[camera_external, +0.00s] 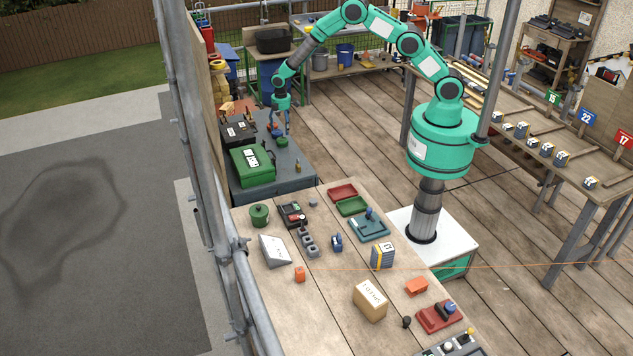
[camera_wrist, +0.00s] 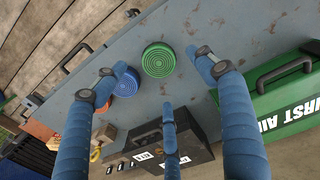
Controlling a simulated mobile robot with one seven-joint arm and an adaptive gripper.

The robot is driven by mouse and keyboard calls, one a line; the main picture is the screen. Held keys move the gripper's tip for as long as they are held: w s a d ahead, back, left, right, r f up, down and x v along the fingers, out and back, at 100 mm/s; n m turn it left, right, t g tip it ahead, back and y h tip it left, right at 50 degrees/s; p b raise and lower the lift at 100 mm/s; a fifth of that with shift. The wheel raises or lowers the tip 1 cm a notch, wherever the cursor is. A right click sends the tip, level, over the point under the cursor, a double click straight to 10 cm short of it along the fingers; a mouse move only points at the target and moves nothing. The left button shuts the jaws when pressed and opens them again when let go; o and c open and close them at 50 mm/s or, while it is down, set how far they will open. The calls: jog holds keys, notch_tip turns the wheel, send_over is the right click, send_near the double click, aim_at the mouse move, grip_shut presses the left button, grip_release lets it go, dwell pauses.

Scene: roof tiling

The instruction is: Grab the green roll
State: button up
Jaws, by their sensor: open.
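The green roll (camera_wrist: 158,60) shows in the wrist view as a round disc with ringed grooves. It lies on a grey metal surface (camera_wrist: 235,25), between and a little beyond my gripper's fingertips (camera_wrist: 163,75). In the external view the green roll (camera_external: 282,142) is a small green shape just below my gripper (camera_external: 281,125) on the grey bench. My gripper is open, its blue fingers spread and empty. It points down over the bench; I cannot tell the exact height gap.
A blue roll (camera_wrist: 126,83) lies close to the green roll, partly behind my left finger. An orange roll (camera_wrist: 100,107) is beyond it. A green first aid box (camera_wrist: 280,92) and a black case (camera_wrist: 190,160) flank the spot. A wooden table (camera_external: 335,285) holds many items.

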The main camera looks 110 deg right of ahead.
aim_at(282, 139)
jog(key=shift+f, duration=1.9)
jog(key=shift+f, duration=0.1)
jog(key=shift+w+d+f+p, duration=0.15)
jog(key=shift+f+p, duration=0.1)
jog(key=shift+f, duration=1)
jog(key=shift+s+d+f+p, duration=0.1)
jog(key=shift+f+p, duration=0.15)
jog(key=shift+f, duration=1)
jog(key=c, duration=1.3)
